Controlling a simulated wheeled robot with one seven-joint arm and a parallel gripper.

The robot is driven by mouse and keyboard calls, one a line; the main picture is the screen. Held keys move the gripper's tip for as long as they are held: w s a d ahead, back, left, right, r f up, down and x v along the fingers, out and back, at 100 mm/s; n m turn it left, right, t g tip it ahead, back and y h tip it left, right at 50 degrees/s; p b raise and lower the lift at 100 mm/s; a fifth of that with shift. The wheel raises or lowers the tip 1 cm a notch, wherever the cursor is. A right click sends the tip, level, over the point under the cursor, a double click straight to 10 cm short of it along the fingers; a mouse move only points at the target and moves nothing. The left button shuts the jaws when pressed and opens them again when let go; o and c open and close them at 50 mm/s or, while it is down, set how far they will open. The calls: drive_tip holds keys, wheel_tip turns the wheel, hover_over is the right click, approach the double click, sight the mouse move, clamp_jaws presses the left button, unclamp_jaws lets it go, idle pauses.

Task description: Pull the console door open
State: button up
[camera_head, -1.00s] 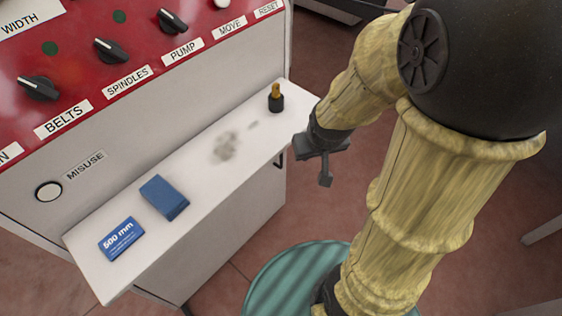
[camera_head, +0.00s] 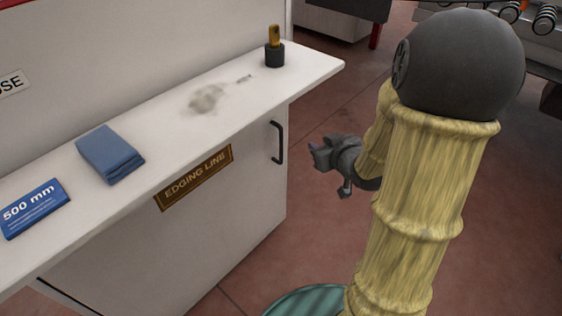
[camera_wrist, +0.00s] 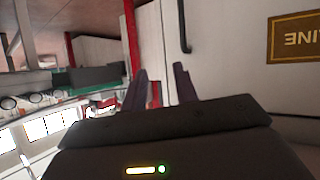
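The console door (camera_head: 225,235) is a pale panel under the white shelf and looks shut. Its dark vertical bar handle (camera_head: 280,142) is near the door's right edge. In the wrist view the handle (camera_wrist: 184,28) is at the top, beyond the fingers, with the door (camera_wrist: 228,70) to its right. My gripper (camera_head: 316,156) is in the air to the right of the handle, apart from it. In the wrist view my gripper (camera_wrist: 159,75) shows two dark fingers apart with nothing between them.
The white shelf (camera_head: 160,135) juts out above the door. It carries a blue cloth (camera_head: 109,154), a blue 500 mm card (camera_head: 34,208) and a black holder (camera_head: 275,55). A brown EDGING LINE plate (camera_head: 195,177) is on the console. Open floor (camera_head: 320,235) lies to the right.

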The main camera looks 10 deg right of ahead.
sight(282, 146)
wheel_tip(282, 146, down, 12)
drive_tip(key=s+n+t+y+b, duration=0.1)
drive_tip(key=t+y+b, duration=0.3)
drive_tip(key=b, duration=1.1)
drive_tip(key=shift+n+y, duration=0.5)
drive_tip(key=shift+y, duration=0.4)
drive_tip(key=shift+a, duration=0.1)
drive_tip(key=b+x, duration=0.2)
drive_tip(key=x, duration=0.6)
drive_tip(key=b+x, duration=0.3)
drive_tip(key=x, duration=0.5)
drive_tip(key=shift+w+a+f+b, duration=0.1)
drive_tip(key=shift+w+f+b, duration=0.15)
drive_tip(key=shift+b, duration=0.1)
drive_tip(key=shift+w+a+r, duration=0.15)
drive_tip(key=shift+w, duration=0.25)
drive_tip(key=shift+c, duration=0.4)
